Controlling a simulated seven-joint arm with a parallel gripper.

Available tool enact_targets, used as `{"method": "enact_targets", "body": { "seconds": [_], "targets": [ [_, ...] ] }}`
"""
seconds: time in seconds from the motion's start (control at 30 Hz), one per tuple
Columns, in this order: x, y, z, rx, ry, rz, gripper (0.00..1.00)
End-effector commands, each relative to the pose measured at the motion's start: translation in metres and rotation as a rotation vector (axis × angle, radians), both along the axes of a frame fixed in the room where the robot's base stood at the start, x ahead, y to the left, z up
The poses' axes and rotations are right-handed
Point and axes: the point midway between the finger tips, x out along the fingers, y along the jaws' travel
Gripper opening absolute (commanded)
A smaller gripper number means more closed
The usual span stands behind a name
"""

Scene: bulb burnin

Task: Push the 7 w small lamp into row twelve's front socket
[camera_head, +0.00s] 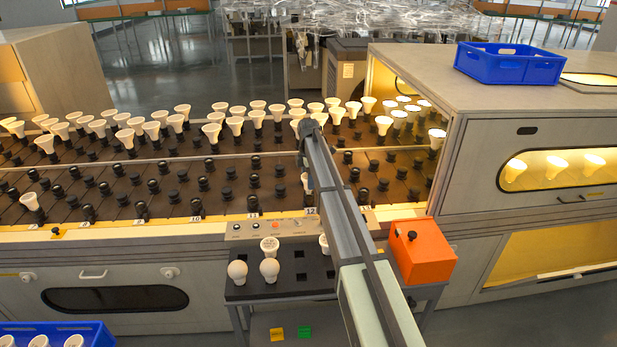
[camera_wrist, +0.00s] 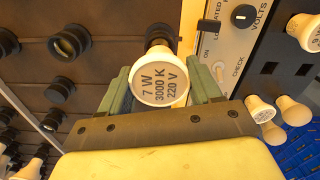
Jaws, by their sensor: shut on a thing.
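The small lamp (camera_wrist: 160,84), its white face marked 7 W 3000 K 220 V, is between the green fingers of my gripper (camera_wrist: 162,92) in the wrist view. The gripper is shut on it. A black socket (camera_wrist: 160,35) shows just beyond the lamp's far end, roughly in line with it. The lamp's base is hidden, so I cannot tell if it is in the socket.
The rack's control panel (camera_wrist: 240,35) with a knob lies right of the lamp. A black stand (camera_head: 300,287) holds several lamps in front of the rack. An orange box (camera_head: 421,252) is right of my arm. Lit lamps and a cabinet (camera_head: 540,150) stand at the right.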

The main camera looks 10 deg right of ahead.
Motion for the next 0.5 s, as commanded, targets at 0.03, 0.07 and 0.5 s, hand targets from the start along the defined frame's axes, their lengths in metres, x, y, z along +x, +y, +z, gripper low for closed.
{"method": "enact_targets", "body": {
  "seconds": [0.03, 0.07, 0.5],
  "targets": [
    [0.000, 0.000, -0.001, 0.000, 0.000, 0.000, 0.33],
    [0.000, 0.000, -0.002, 0.000, 0.000, 0.000, 0.33],
    [0.000, 0.000, -0.012, 0.000, 0.000, 0.000, 0.33]
  ]
}}
